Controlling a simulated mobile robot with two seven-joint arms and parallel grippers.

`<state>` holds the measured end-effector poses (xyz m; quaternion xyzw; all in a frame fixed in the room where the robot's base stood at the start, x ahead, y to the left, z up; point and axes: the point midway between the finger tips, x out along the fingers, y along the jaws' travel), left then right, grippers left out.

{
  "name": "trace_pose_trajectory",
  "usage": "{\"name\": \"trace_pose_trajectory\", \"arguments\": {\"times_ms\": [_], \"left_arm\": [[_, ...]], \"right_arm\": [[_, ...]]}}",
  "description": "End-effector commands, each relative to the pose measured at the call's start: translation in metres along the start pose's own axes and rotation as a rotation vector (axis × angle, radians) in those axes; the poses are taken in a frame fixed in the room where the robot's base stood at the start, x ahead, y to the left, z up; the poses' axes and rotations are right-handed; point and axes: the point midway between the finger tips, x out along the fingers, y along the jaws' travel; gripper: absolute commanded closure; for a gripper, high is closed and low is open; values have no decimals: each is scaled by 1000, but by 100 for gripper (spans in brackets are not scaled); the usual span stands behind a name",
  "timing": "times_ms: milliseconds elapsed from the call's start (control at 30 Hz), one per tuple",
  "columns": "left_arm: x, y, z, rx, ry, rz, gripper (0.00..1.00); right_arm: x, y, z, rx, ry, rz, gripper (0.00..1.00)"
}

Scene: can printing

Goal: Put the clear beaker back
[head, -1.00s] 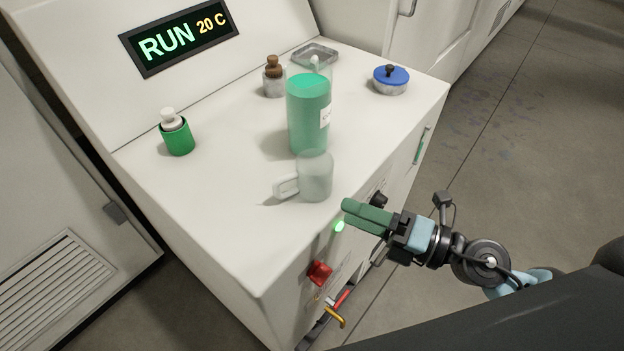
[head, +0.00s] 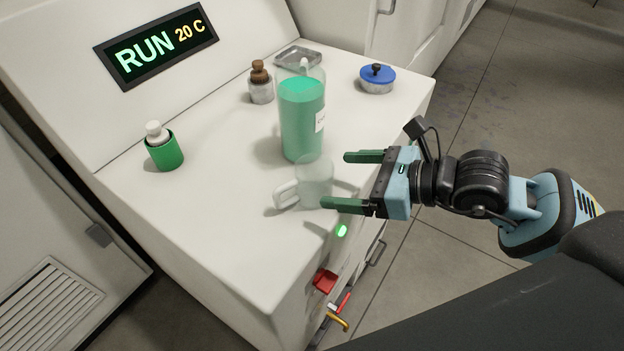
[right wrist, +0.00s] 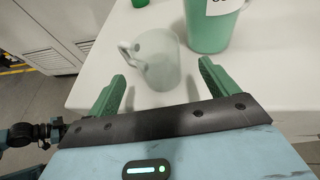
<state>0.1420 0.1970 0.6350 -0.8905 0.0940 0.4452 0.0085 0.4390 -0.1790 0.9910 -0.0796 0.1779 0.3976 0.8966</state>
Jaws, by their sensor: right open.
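The clear beaker (head: 313,183), a see-through cup with a handle on its left side, stands upright on the white machine top near its front edge. It also shows in the right wrist view (right wrist: 158,68), between and beyond the fingertips. My right gripper (head: 346,181) is open and empty, just right of the beaker, its green fingers pointing at it. In the right wrist view the open fingers (right wrist: 162,78) sit to either side of the beaker's near part. I cannot tell whether they touch it.
A green-sleeved vial (head: 164,148), a brown-topped jar (head: 260,84), a blue-lidded tin (head: 377,79) and a metal tray (head: 298,57) stand farther off. A red switch (head: 324,281) juts from the front.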

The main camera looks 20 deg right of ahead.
Motion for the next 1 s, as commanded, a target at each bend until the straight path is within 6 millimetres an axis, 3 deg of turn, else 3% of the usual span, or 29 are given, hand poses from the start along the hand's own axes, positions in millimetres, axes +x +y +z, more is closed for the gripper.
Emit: {"name": "trace_pose_trajectory", "arguments": {"times_ms": [367, 733, 1000], "left_arm": [[-3, 1, -1, -1, 0, 0, 100], [-4, -1, -14, 3, 24, -3, 100], [-4, -1, -14, 3, 24, -3, 100]], "right_arm": [[15, 1, 0, 1, -1, 2, 14], [59, 2, -3, 0, -2, 1, 14], [64, 3, -5, 0, 0, 2, 14]]}}
